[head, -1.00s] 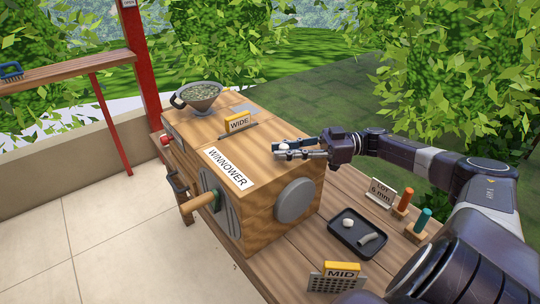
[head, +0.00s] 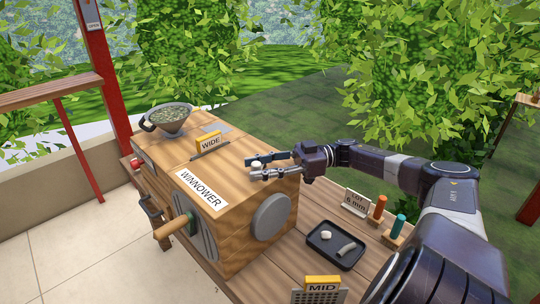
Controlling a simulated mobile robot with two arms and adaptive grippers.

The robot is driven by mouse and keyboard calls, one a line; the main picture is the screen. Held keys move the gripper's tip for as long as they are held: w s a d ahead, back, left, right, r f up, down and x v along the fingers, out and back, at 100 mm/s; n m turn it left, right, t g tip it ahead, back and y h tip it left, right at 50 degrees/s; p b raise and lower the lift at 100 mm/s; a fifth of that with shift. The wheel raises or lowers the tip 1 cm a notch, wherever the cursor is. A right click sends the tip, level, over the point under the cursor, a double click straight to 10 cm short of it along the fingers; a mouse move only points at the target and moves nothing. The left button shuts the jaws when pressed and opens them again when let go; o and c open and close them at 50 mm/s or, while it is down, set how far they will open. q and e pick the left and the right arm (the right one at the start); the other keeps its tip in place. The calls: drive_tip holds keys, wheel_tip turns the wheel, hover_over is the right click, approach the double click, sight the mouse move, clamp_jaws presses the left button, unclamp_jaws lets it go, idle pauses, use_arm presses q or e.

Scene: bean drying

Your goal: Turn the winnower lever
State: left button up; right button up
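The winnower (head: 235,225) is a wooden box with a "WINNOWER" label, standing on the wooden table. A small whitish knob (head: 256,164) shows at its top right edge. My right gripper (head: 255,168) comes in from the right with its fingers apart. Its fingertips lie by the knob, one on the far side and one on the near side; I cannot tell whether they touch it. A wooden crank handle (head: 170,227) sticks out from the front face, and a dark lever-like part (head: 151,208) is left of it. My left gripper is out of view.
A hopper of beans (head: 168,118) and a "WIDE" sign (head: 208,142) are on top of the winnower. A dark tray (head: 321,254), a "MID" sieve (head: 319,292), a "LOT 6 mm" card (head: 355,203) and orange and teal pegs stand on the table to the right.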

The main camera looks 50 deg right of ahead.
drive_tip(key=v, duration=1.1)
drive_tip(key=shift+s+d, duration=0.15)
drive_tip(key=shift+d, duration=0.15)
